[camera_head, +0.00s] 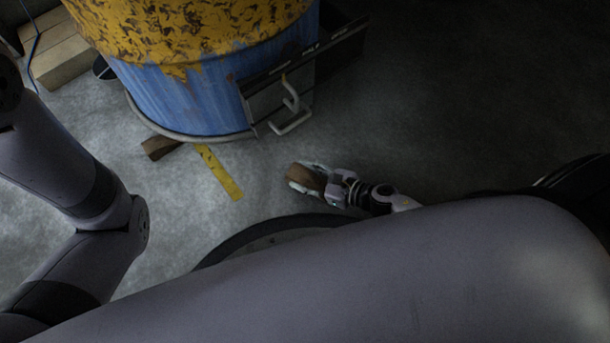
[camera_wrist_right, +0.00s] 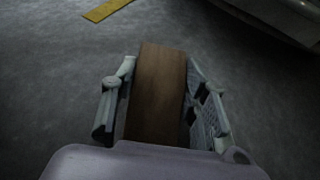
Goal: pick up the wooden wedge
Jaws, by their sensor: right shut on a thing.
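The wooden wedge (camera_head: 308,178) is a brown block held in my right gripper (camera_head: 306,180), right of the yellow floor strip in the head view. In the right wrist view the wedge (camera_wrist_right: 157,95) sits between the two fingers of my right gripper (camera_wrist_right: 160,110), which is shut on it. Grey floor shows around it; I cannot tell how high it is above the floor. Another brown wooden piece (camera_head: 160,147) lies at the foot of the barrel, partly under its rim. My left arm comes in at the left of the head view, but its gripper is out of view.
The blue and yellow barrel oven (camera_head: 190,95) stands at the top, with a dark door and a bent handle (camera_head: 290,108) on its right side. A yellow strip (camera_head: 220,173) marks the floor. Stacked wooden boards (camera_head: 62,60) lie top left. Floor right of the barrel looks clear but dark.

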